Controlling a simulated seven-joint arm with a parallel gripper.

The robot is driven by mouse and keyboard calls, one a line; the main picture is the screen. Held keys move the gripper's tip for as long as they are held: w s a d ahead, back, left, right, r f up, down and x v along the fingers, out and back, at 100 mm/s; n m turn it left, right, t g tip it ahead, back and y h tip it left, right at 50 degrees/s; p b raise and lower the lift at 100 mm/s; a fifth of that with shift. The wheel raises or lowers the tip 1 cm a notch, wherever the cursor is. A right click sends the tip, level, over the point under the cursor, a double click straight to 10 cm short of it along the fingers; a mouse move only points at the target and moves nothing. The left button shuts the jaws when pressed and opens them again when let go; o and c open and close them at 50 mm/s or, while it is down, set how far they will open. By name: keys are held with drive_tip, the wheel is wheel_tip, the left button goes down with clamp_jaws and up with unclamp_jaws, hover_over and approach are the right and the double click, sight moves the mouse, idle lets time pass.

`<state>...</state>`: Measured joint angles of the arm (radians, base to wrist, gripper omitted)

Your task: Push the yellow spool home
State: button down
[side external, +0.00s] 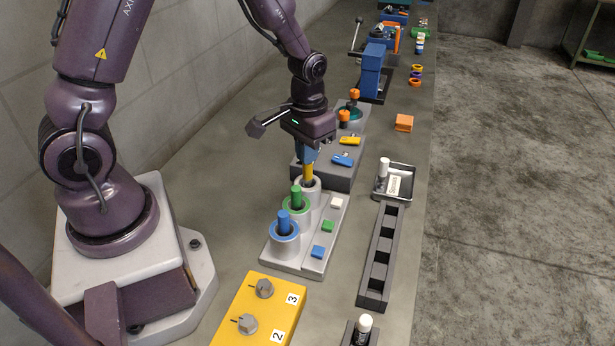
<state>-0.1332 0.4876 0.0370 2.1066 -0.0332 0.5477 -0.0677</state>
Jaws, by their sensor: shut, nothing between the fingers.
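The yellow spool (308,173) stands upright in the white-rimmed bore at the far end of a grey block (312,258). Its upper part shows above the rim. My gripper (309,160) points down right over the spool, with its fingers shut and their tips at or just above the spool's top. I cannot tell whether they touch. The green spool (297,191) stands in the green-rimmed middle bore, and the blue spool (284,217) in the blue-rimmed near bore. How deep each spool sits inside is hidden.
White, green and blue tabs (326,226) line the block's right side. A grey housing with levers (335,170) stands just behind. A dark slotted rack (378,262) and a small tray (394,197) lie to the right. A yellow box with knobs (260,310) is in front.

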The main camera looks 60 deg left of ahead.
drive_tip(key=shift+f, duration=0.9)
drive_tip(key=shift+r, duration=4.6)
drive_tip(key=shift+s, duration=0.1)
